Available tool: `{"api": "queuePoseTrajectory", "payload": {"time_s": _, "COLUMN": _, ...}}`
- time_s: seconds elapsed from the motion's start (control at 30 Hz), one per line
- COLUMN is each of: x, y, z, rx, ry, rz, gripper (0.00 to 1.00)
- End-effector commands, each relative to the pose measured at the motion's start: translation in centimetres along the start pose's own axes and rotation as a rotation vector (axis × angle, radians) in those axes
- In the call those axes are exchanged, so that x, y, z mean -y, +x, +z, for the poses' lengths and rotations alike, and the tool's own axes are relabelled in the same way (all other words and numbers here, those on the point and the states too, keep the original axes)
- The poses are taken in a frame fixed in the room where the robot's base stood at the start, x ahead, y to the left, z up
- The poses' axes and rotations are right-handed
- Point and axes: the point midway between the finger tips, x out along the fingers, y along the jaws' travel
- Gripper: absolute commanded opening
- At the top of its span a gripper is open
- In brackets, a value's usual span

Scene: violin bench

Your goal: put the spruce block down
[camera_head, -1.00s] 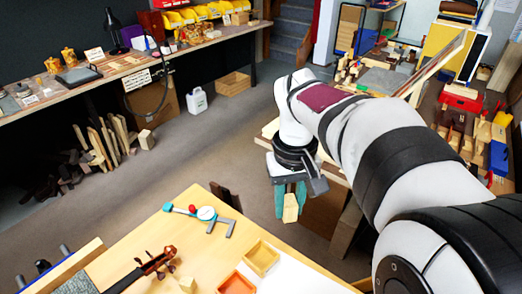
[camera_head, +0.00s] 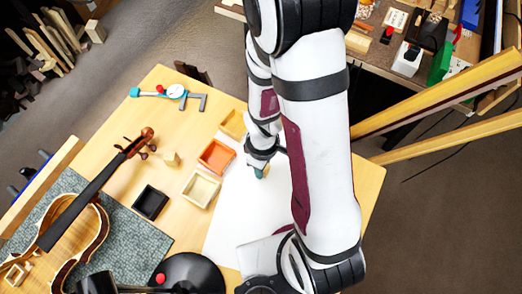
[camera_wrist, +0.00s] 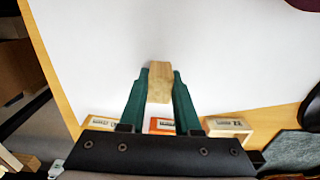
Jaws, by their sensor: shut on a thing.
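My gripper (camera_head: 262,171) is over the white sheet (camera_head: 236,222) on the bench, mostly hidden behind my arm in the head view. In the wrist view its two green fingers (camera_wrist: 160,76) are shut on the spruce block (camera_wrist: 159,86), a pale wooden block gripped by its sides. The block sticks out a little past the fingertips. Only bare white sheet shows around and beyond it. I cannot tell whether the block touches the sheet or hangs just above it.
A yellow tray (camera_head: 231,131), an orange tray (camera_head: 201,161), a cream tray (camera_head: 186,196) and a black tray (camera_head: 138,209) stand left of the sheet. A violin (camera_head: 62,238) lies on a grey mat (camera_head: 143,247). A clamp-like tool (camera_head: 174,92) lies at the back. The sheet is otherwise clear.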

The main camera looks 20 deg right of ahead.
Motion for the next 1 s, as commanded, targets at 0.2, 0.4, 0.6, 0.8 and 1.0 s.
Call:
{"api": "queuePoseTrajectory", "payload": {"time_s": 0.2, "x": 0.0, "y": 0.1, "z": 0.0, "rx": 0.000, "ry": 0.000, "rz": 0.000, "gripper": 0.00}}
{"api": "queuePoseTrajectory", "payload": {"time_s": 0.4, "x": 0.0, "y": 0.2, "z": 0.0, "rx": 0.000, "ry": 0.000, "rz": 0.000, "gripper": 0.61}}
{"api": "queuePoseTrajectory", "payload": {"time_s": 0.6, "x": 0.0, "y": 0.1, "z": 0.0, "rx": 0.000, "ry": 0.000, "rz": 0.001, "gripper": 0.61}}
{"api": "queuePoseTrajectory", "payload": {"time_s": 0.8, "x": -0.2, "y": -1.3, "z": -0.2, "rx": -0.004, "ry": -0.001, "rz": 0.004, "gripper": 0.61}}
{"api": "queuePoseTrajectory", "payload": {"time_s": 1.0, "x": -0.1, "y": -6.4, "z": -0.2, "rx": -0.007, "ry": 0.000, "rz": 0.006, "gripper": 0.61}}
